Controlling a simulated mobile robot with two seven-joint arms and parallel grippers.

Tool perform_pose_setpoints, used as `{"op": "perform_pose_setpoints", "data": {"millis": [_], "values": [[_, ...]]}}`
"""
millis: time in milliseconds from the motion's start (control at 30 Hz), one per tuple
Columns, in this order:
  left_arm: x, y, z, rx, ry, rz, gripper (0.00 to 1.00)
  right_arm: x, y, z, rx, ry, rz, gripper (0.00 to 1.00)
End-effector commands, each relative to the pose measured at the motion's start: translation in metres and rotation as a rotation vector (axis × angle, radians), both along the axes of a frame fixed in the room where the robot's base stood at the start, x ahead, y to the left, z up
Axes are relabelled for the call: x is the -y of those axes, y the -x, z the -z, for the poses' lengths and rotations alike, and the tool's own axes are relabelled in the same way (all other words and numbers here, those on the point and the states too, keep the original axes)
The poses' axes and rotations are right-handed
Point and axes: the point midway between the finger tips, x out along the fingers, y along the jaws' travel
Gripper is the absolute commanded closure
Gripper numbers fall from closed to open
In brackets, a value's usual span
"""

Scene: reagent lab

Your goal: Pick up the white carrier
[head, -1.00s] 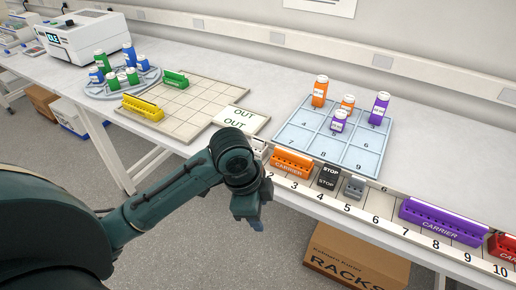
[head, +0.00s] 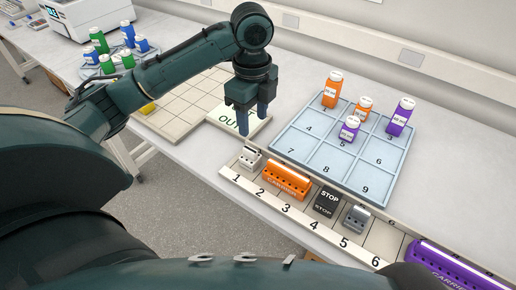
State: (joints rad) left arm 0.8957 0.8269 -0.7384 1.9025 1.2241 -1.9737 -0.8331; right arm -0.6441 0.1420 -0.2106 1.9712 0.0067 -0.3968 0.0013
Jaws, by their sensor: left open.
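My left gripper (head: 255,127) is open and empty, pointing down. In the picture its fingertips lie just above the white carrier, in front of the OUT pad (head: 232,116); they look apart from it. My right gripper is not in view.
On the numbered rail (head: 262,193), an orange carrier (head: 287,180) sits right beside the white one, then a STOP block (head: 326,201), a grey block (head: 356,218) and a purple carrier (head: 450,265). Behind stands a blue numbered tray (head: 325,153) with orange and purple bottles.

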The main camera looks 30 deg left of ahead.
Motion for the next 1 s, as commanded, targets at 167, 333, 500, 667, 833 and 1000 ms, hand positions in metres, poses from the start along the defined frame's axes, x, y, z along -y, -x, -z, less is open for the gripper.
{"op": "perform_pose_setpoints", "data": {"millis": [167,333,500,667,833,1000], "values": [[0.0,0.001,0.036,-0.005,0.001,-0.001,0.51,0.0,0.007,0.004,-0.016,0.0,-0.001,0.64],[0.0,0.001,0.061,-0.002,0.001,-0.001,0.51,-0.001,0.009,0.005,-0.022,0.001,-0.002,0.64],[-0.001,0.001,0.072,0.0,0.0,0.0,0.51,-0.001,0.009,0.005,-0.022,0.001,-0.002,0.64],[-0.004,0.004,0.093,-0.004,-0.001,-0.002,0.51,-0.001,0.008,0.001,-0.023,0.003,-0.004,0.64],[-0.004,0.005,0.115,-0.002,0.001,0.0,0.51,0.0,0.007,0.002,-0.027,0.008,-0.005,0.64],[-0.004,0.004,0.121,0.001,0.001,0.0,0.51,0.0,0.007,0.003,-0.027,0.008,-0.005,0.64]]}}
